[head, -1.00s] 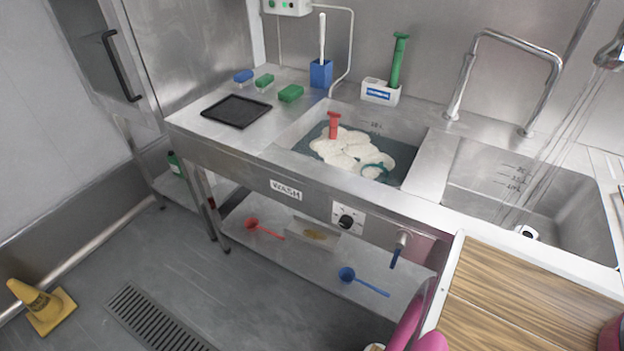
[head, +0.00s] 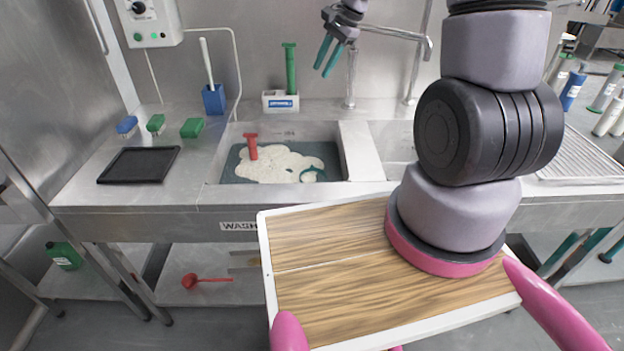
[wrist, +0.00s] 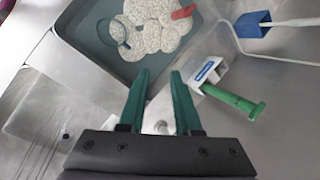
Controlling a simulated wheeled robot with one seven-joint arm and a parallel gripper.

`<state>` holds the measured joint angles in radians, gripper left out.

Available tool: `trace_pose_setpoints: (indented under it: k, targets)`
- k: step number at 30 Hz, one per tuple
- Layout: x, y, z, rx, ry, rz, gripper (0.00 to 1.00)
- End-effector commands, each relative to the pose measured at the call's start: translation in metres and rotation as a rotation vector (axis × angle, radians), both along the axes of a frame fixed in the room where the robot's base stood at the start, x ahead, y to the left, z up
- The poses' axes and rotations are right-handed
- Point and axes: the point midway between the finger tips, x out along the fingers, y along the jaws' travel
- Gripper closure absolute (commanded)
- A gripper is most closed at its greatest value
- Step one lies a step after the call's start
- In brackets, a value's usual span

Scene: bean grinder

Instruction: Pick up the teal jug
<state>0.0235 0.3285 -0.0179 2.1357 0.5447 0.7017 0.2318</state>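A teal curved piece (head: 313,173) shows in the white foam of the left sink, at the foam's right side. In the wrist view it is a teal loop (wrist: 121,31) at the upper left. It may be part of the teal jug; the rest is hidden in foam, and no whole jug shows. My gripper (head: 329,59) has teal fingers and hangs high above the back of the counter, behind and above the sink. In the wrist view the gripper (wrist: 161,74) is open, with nothing between its fingers.
A red-handled tool (head: 251,147) stands in the foam. A white holder (head: 281,106) with a green-handled tool stands behind the sink, close to the fingers in the wrist view. A blue holder (head: 213,99) with a white brush and a black tray (head: 139,165) are left. Taps (head: 350,80) rise behind.

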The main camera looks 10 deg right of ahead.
Motion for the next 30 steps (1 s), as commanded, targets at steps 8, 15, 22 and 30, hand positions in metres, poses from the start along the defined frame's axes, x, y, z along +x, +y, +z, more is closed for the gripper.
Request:
trace_pose_setpoints:
  k: [8,15,22,30]
  targets:
    - [0.029,-0.004,-0.165,0.057,0.238,-0.241,0.68]
    - [0.020,-0.008,-0.262,0.063,0.364,-0.385,0.68]
    - [0.015,-0.004,-0.300,0.063,0.398,-0.424,0.68]
    - [0.015,0.010,-0.333,0.064,0.395,-0.423,0.68]
